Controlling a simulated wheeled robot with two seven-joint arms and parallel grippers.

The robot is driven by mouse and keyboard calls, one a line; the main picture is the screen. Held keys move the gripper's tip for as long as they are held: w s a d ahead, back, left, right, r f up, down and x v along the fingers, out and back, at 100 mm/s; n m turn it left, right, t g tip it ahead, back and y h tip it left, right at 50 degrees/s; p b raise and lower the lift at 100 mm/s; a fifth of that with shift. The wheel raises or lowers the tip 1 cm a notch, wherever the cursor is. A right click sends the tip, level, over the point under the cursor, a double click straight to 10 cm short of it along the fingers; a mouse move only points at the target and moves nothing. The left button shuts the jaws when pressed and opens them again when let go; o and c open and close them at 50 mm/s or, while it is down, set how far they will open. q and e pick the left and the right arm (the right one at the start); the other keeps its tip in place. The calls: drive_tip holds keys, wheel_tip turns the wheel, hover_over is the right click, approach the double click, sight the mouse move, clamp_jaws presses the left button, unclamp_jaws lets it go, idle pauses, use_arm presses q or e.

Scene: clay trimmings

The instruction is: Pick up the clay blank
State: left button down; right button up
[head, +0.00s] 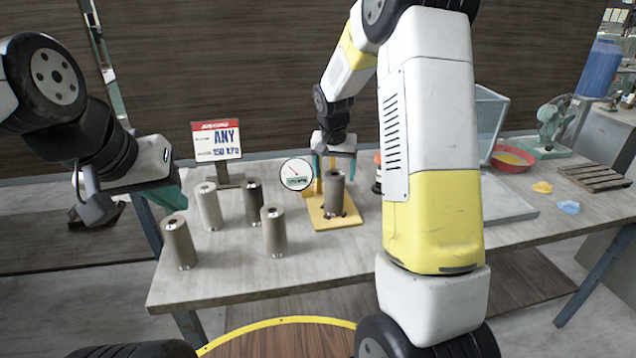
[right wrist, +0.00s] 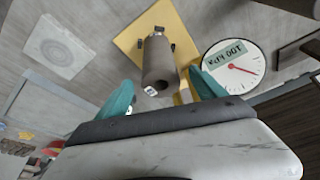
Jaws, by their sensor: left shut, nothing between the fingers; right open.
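A grey-brown cylindrical clay blank (head: 334,196) stands upright on a yellow plate (head: 318,218) with a gauge. My right gripper (head: 334,163) is open just above and behind its top. In the right wrist view the blank (right wrist: 158,62) shows between the open teal fingers (right wrist: 161,80), with gaps on both sides. Several similar cylinders stand upright at the left of the table: a front left one (head: 180,245), a back left one (head: 208,207), a darker one (head: 254,204) and a front right one (head: 274,234). My left gripper (head: 172,198) is shut and empty, left of them.
The round gauge (head: 297,174) stands beside the blank. On the right are a grey tray (head: 505,203), a red bowl (head: 513,158) and a wooden rack (head: 594,177).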

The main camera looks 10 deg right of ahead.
sight(335, 189)
drive_tip(key=x, duration=0.8)
drive_tip(key=shift+f, duration=0.2)
drive_tip(key=shift+r, duration=0.1)
clamp_jaws()
